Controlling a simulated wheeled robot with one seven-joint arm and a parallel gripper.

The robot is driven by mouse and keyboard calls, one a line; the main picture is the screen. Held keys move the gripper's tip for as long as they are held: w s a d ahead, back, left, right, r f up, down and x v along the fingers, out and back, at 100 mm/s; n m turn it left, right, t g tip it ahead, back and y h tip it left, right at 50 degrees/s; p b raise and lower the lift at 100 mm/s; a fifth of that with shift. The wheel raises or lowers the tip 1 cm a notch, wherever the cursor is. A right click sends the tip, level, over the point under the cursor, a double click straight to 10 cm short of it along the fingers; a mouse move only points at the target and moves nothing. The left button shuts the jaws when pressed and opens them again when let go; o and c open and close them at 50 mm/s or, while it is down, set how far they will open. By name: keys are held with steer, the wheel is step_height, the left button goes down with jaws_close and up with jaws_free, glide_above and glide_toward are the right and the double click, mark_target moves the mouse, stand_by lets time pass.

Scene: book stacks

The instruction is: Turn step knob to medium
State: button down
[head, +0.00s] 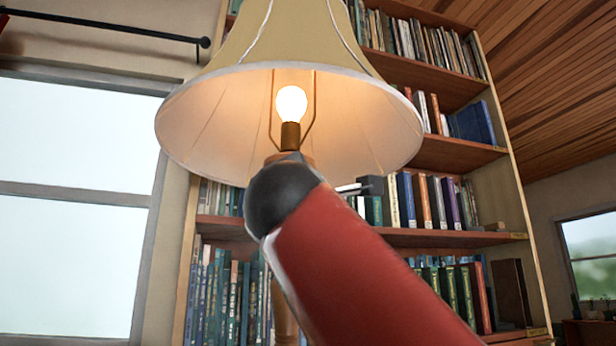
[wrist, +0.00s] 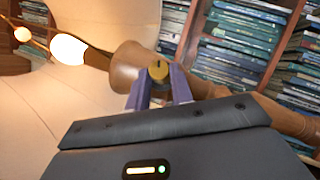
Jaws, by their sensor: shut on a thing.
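A lamp with a wide cream shade (head: 290,45) stands in front of me, its bulb (head: 291,103) lit. The bulb also glows in the wrist view (wrist: 68,48), beside the brown lamp neck (wrist: 125,68). A small round yellow-brass step knob (wrist: 158,70) sits on that neck. My gripper (wrist: 159,84) is shut on the knob, its two purple-grey fingers on either side of it. In the head view my red and black arm hides the knob and my fingers. No setting mark on the knob can be read.
A tall bookshelf (head: 445,237) full of books stands behind the lamp. A window (head: 75,200) is at the left. The shade hangs close over my arm, and the brown lamp post (head: 284,310) runs down behind it.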

steer(key=shift+r+m+g+h+p, duration=0.2)
steer(key=shift+m+g, duration=0.15)
steer(key=shift+m, duration=0.2)
steer(key=shift+r+m+g+h+p, duration=0.15)
steer(key=shift+m+g, duration=0.2)
steer(key=shift+m, duration=0.2)
steer(key=shift+f, duration=0.15)
steer(key=c, duration=1.2)
jaws_free()
steer(key=shift+c, duration=0.2)
steer(key=b+v, duration=0.1)
steer(key=v, duration=0.7)
steer(key=shift+b, duration=0.3)
